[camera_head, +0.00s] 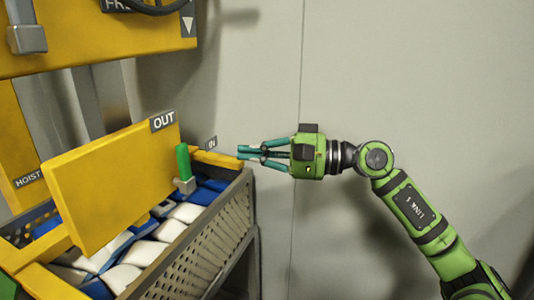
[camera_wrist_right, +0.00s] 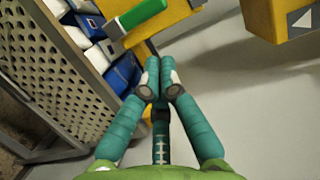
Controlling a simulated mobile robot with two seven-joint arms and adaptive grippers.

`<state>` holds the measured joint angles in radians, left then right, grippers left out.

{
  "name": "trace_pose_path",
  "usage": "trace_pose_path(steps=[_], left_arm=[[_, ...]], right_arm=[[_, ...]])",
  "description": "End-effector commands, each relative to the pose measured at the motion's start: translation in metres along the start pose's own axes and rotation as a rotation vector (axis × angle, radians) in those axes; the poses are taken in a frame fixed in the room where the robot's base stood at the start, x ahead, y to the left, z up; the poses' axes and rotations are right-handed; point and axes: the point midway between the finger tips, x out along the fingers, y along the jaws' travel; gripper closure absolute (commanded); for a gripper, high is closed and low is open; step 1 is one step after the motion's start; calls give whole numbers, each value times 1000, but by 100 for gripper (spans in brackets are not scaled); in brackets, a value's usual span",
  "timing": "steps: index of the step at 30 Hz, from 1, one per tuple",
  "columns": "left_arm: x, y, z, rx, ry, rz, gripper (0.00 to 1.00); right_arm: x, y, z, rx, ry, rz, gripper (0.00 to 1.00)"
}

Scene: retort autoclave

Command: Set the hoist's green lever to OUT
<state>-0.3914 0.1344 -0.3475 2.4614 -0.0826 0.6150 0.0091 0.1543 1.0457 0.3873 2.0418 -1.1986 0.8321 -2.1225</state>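The hoist's green lever (camera_head: 184,162) stands nearly upright on a grey block at the right end of the yellow hoist panel (camera_head: 110,190). The OUT label (camera_head: 163,121) is above and left of it, the IN label (camera_head: 211,143) to its right. My right gripper (camera_head: 243,152) is right of the lever, apart from it, with its teal fingers together and nothing between them. In the right wrist view the lever (camera_wrist_right: 143,13) shows at the top, beyond and left of the closed fingertips (camera_wrist_right: 160,68). My left gripper is not in view.
A perforated grey basket (camera_head: 210,225) with white and blue packs (camera_head: 168,230) stands under the panel. A yellow frame (camera_head: 90,35) with a dark handwheel (camera_head: 155,5) is above. A pale wall (camera_head: 400,80) is behind my right arm; the space around that arm looks clear.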

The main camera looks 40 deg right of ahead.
Motion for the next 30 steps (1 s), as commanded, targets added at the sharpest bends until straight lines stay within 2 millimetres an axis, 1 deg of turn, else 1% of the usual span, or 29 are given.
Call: trace_pose_path(steps=[3,9,27,30], left_arm=[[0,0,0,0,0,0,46],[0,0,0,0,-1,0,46],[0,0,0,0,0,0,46],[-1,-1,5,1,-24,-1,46]], right_arm=[[-14,0,0,4,0,-2,100],[-28,0,0,0,0,0,100],[-30,0,0,0,0,0,100],[-28,1,2,41,-3,-22,100]])
